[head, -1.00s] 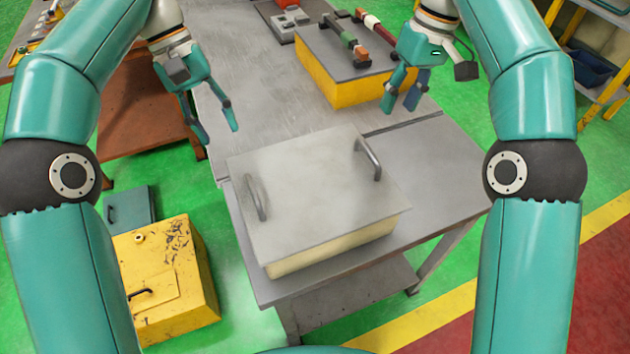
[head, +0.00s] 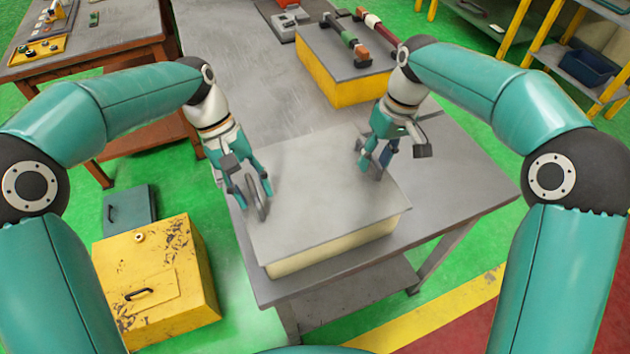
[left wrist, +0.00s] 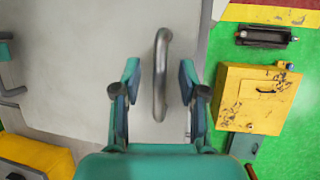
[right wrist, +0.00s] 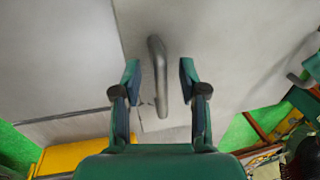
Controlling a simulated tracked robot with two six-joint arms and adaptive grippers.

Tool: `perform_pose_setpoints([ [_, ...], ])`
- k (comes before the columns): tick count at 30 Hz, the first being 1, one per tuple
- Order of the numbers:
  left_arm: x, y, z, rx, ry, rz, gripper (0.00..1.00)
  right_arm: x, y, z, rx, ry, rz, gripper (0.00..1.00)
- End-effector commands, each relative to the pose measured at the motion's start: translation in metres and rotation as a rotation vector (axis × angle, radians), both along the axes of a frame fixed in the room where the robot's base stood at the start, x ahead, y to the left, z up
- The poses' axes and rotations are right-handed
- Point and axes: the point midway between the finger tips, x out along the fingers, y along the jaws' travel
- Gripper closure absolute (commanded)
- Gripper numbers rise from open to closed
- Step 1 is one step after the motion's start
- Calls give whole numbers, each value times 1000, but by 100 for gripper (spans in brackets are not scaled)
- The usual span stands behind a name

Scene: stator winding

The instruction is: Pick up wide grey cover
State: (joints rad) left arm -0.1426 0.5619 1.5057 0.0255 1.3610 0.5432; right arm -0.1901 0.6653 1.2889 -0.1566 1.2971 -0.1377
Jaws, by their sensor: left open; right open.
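The wide grey cover (head: 325,200) lies flat on a pale yellow box (head: 335,248) on the metal table. It has a bar handle at its left and right ends. My left gripper (head: 257,190) is open at the left handle (head: 261,200). In the left wrist view that handle (left wrist: 161,75) stands between the two open fingers (left wrist: 158,85). My right gripper (head: 373,165) is open at the right handle, which it largely hides in the head view. In the right wrist view this handle (right wrist: 157,75) stands between the open fingers (right wrist: 158,85).
A yellow case with a grey top (head: 345,75) stands behind on the table (head: 460,180), bearing two tools. A yellow box (head: 160,280) and a grey-blue panel (head: 130,210) are on the floor at the left. The table right of the cover is clear.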

Motion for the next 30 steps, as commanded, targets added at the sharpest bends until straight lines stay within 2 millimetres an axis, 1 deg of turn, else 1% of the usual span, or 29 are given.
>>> perform_pose_setpoints([
  [4, -3, -3, -7, -1, 1, -1, 58, -1, 1, -8, 0, 0, -1, 58],
  [13, -3, -4, -8, -1, -1, -2, 58, -1, 1, -9, 0, -1, -2, 58],
  [14, -3, -4, -8, -1, -1, -2, 61, -1, 1, -9, 0, -1, -2, 61],
  [15, -3, -4, -8, 0, 0, -2, 68, -1, 1, -9, 0, -1, -2, 68],
  [21, -2, -4, -8, 0, 0, -2, 100, -1, 0, -9, 0, 0, -3, 100],
  [30, -2, -4, -8, 0, -1, -3, 100, -1, 0, -9, -1, -1, -3, 100],
])
